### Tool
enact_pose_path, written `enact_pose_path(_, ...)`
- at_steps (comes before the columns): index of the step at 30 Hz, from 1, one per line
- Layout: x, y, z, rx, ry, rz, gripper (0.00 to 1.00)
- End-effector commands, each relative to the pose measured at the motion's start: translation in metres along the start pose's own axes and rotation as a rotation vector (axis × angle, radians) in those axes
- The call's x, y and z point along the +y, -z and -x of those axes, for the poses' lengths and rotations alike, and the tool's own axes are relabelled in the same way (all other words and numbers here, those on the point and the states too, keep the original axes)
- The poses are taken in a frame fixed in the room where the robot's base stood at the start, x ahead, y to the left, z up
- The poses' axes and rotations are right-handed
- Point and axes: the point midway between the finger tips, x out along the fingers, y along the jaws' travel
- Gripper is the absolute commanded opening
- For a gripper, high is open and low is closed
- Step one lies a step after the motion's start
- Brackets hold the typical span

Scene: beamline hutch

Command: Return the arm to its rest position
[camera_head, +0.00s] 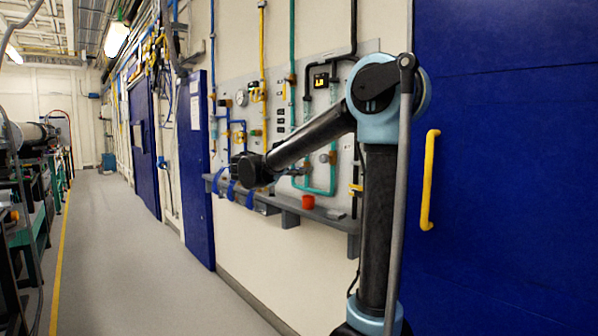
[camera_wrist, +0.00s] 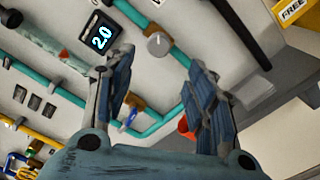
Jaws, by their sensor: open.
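My arm rises in the right half of the head view, with its upper link reaching left and down toward the wall panel. My gripper (camera_head: 226,188) is at the end of it, in front of the left part of the grey shelf (camera_head: 328,217). In the wrist view my gripper (camera_wrist: 158,62) has its two blue-grey fingers spread apart. No object shows held between them. Behind the fingers are the panel and its pipes.
The panel carries teal pipes (camera_wrist: 68,93) and a lit display (camera_wrist: 101,37). A blue door (camera_head: 500,170) is at right. The grey floor (camera_head: 130,260) is open at left.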

Motion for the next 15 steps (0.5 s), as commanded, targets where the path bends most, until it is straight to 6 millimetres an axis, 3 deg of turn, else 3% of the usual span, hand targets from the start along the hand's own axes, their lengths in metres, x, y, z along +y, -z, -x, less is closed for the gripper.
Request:
enact_pose_path(5, -0.027, -0.012, -0.018, 0.038, 0.083, -0.033, 0.51)
enact_pose_path(10, -0.091, -0.034, -0.044, 0.124, 0.276, -0.135, 0.51)
enact_pose_path(15, -0.158, -0.054, -0.051, 0.202, 0.485, -0.285, 0.51)
